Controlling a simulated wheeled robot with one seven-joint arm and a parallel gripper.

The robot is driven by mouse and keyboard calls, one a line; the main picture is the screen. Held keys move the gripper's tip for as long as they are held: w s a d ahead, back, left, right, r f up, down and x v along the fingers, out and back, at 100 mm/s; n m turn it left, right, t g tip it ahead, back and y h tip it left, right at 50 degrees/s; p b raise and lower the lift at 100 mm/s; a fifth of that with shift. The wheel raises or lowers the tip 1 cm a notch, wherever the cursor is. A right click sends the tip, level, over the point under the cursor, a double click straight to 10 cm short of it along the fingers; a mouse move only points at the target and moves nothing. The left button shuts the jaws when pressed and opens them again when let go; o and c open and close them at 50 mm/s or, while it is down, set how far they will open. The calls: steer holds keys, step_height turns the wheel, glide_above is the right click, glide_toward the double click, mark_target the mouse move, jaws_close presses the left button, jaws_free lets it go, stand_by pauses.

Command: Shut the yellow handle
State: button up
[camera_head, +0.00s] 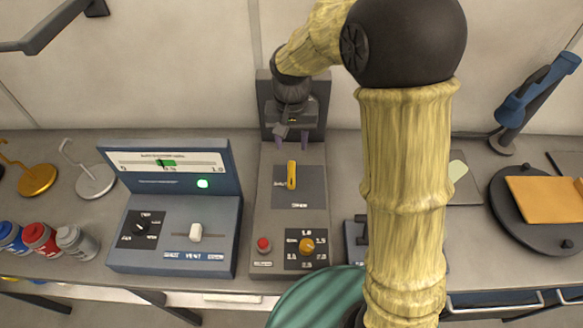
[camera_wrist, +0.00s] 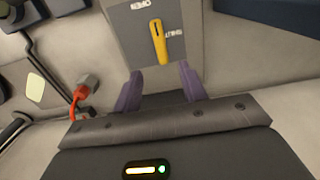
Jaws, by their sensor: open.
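The yellow handle (camera_head: 292,175) is a short bar on a grey plate (camera_head: 312,185) of the middle console. In the head view it stands lengthwise, with a label at its left, "SHUT", and "OPEN" below it. It also shows in the wrist view (camera_wrist: 159,42), where "OPEN" is at the top and "SHUT" at the right. My gripper (camera_head: 291,141) is just behind the handle, towards the wall. Its two purple fingers are apart and empty in the wrist view (camera_wrist: 160,88). The handle lies beyond the fingertips, not between them.
The console carries a red button (camera_head: 264,244) and an orange knob (camera_head: 306,246) in front. A blue meter box (camera_head: 180,232) with a white slider (camera_head: 196,232) stands close at left. My arm covers the area at right. Cans and a round dark board (camera_head: 508,213) stand farther out.

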mark_target(292, 172)
step_height(292, 172, down, 12)
steer(key=shift+r+p, duration=0.1)
steer(key=shift+p, duration=0.55)
jaws_close()
